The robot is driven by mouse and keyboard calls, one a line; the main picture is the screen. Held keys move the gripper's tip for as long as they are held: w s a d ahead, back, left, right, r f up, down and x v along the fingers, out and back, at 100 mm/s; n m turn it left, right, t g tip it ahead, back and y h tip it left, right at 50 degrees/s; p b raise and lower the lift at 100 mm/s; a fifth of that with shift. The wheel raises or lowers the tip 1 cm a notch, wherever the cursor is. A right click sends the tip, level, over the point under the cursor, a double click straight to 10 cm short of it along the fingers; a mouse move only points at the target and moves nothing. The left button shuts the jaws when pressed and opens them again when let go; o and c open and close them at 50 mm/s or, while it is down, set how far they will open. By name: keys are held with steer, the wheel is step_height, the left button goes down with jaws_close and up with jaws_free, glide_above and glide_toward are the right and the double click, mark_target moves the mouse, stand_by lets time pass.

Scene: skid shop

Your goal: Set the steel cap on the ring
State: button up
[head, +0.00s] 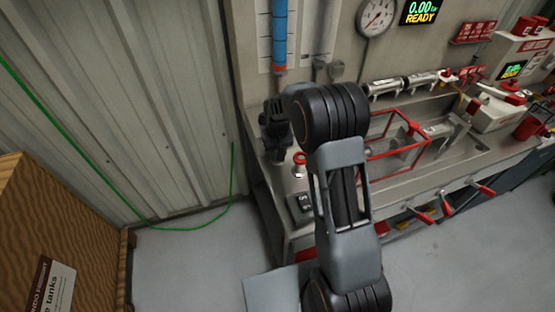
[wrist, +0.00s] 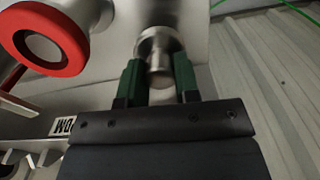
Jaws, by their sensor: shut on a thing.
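The steel cap (wrist: 157,42) is a round, shiny metal piece with a short stem. In the wrist view, my gripper (wrist: 158,72) has its two green fingers on either side of the stem and is shut on it. A red ring (wrist: 42,38) with a pale grey middle is at the upper left of the wrist view, apart from the cap. What seems to be the same red ring (head: 299,158) shows in the head view at the left end of the bench, just right of and below my dark gripper (head: 276,140). The cap is hidden in the head view.
The steel bench (head: 285,185) runs to the right. A red-framed guard (head: 395,145) stands on it, partly behind my arm. A blue tube (head: 280,35) and a gauge (head: 376,17) are on the back wall. A wooden crate (head: 60,215) stands at left; the floor between is mostly clear.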

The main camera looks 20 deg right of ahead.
steer(key=shift+r+p, duration=1.4)
steer(key=shift+r, duration=1.05)
